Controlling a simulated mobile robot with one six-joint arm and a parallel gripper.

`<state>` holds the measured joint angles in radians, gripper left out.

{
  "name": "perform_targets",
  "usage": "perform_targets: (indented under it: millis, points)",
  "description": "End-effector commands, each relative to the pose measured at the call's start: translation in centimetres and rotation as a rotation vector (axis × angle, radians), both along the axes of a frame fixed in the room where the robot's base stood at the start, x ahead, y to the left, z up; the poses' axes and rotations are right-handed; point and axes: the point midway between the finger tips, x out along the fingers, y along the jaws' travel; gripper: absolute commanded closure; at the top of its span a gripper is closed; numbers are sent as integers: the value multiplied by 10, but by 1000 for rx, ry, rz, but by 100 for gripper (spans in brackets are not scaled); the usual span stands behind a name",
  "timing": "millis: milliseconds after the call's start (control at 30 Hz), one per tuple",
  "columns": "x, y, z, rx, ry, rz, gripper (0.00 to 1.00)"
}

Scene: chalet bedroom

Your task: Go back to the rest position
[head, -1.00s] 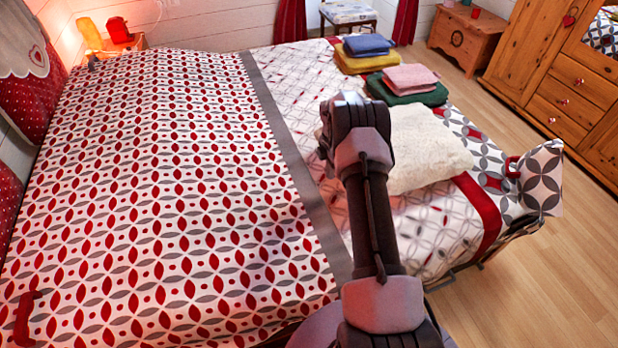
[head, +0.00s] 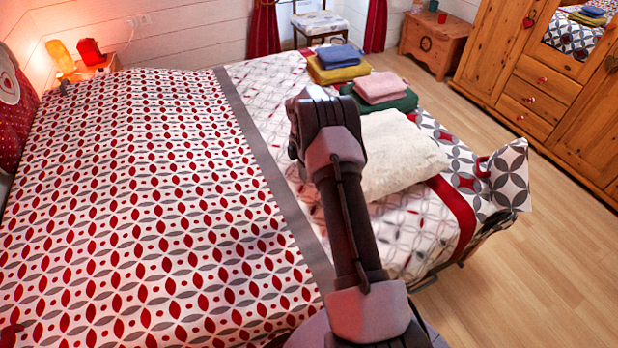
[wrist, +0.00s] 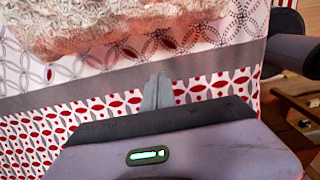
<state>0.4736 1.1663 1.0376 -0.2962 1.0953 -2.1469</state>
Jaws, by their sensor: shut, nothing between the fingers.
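My gripper (wrist: 157,90) shows in the wrist view with its two grey fingers together and nothing between them. It is above the bed (head: 150,200), over the grey stripe of the red, white and grey patterned cover. My arm rises over the bed in the head view, and the fingers are hidden there behind it. A cream fluffy cushion (head: 398,155) lies on the bed just right of the arm. It also shows at the top of the wrist view (wrist: 100,25), apart from the fingers.
Folded blue and yellow cloths (head: 338,65) and pink and green ones (head: 382,92) lie towards the bed's far end. A patterned cushion (head: 508,178) is at the right edge. A wooden chest (head: 434,45) and wardrobe (head: 540,80) stand beyond clear floor (head: 530,280).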

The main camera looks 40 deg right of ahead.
Motion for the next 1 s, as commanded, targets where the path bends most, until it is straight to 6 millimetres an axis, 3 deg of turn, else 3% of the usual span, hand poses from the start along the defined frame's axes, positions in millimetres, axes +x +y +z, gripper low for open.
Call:
perform_targets:
  millis: [33,100,367,467,567,600,667,700,767,800,900,1000]
  points:
    - [0,0,15,0,0,0,100]
    - [0,0,26,0,0,0,100]
    - [0,2,39,0,-2,-7,100]
    - [6,20,81,-3,-36,-97,100]
    - [2,67,165,11,-105,-305,100]
    - [-7,90,200,24,-135,-407,100]
    - [-28,126,249,57,-181,-563,100]
    - [-46,150,278,86,-208,-671,100]
    - [-82,187,315,139,-245,-836,100]
    - [-109,209,335,182,-263,-946,100]
    - [-182,258,362,306,-289,-1212,100]
    - [-246,290,364,428,-280,-1436,100]
